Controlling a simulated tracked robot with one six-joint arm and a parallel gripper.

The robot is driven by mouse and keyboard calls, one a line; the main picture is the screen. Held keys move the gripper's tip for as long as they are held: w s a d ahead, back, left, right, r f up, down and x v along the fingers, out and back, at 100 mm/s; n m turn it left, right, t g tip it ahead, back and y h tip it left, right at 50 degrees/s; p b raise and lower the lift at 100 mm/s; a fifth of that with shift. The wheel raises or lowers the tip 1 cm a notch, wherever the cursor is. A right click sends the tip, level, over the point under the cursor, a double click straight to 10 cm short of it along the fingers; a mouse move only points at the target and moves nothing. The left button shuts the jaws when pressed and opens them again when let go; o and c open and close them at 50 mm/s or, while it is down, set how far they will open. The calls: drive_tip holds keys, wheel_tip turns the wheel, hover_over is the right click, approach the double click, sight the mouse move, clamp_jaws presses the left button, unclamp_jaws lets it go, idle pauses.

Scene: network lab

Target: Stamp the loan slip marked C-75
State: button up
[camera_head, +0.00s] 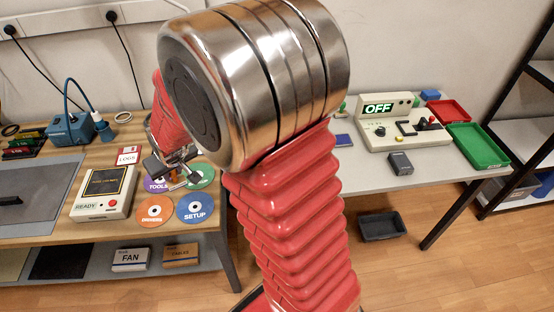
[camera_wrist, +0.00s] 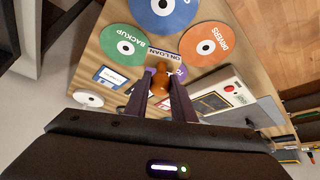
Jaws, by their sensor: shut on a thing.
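My gripper (camera_wrist: 162,92) is shut on a stamp with a rounded orange-brown wooden handle (camera_wrist: 160,80). A pale block reading ON LOAN (camera_wrist: 160,55) shows at the stamp's far end. In the head view my gripper (camera_head: 180,168) is over the left workbench, by the purple TOOLS disc (camera_head: 158,184) and the green disc (camera_head: 199,176). The stamp and fingers hide part of the purple disc in the wrist view. I cannot tell how high the stamp is above the bench. No slip marked C-75 can be made out in either view.
On the left bench (camera_head: 50,228) are orange (camera_head: 155,211) and blue SETUP (camera_head: 195,208) discs, a LOGS floppy (camera_head: 127,156), a READY box (camera_head: 103,192) and a blue device (camera_head: 70,129). The right table holds an OFF console (camera_head: 400,125), a red tray (camera_head: 447,110) and a green tray (camera_head: 478,146).

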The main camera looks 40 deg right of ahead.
drive_tip(key=shift+a, duration=0.1)
drive_tip(key=s+d+n, duration=0.1)
drive_tip(key=s+d, duration=0.4)
drive_tip(key=d, duration=0.4)
drive_tip(key=s+d+f+n+y, duration=0.1)
drive_tip(key=s+d+n, duration=0.1)
drive_tip(key=s+d, duration=0.4)
drive_tip(key=s+d+f+n+y, duration=0.1)
drive_tip(key=s+d, duration=0.5)
drive_tip(key=d, duration=0.6)
drive_tip(key=shift+n, duration=0.3)
drive_tip(key=shift+f, duration=2.95)
drive_tip(key=shift+f, duration=0.5)
wheel_tip(320, 180, up, 7)
idle(1.3)
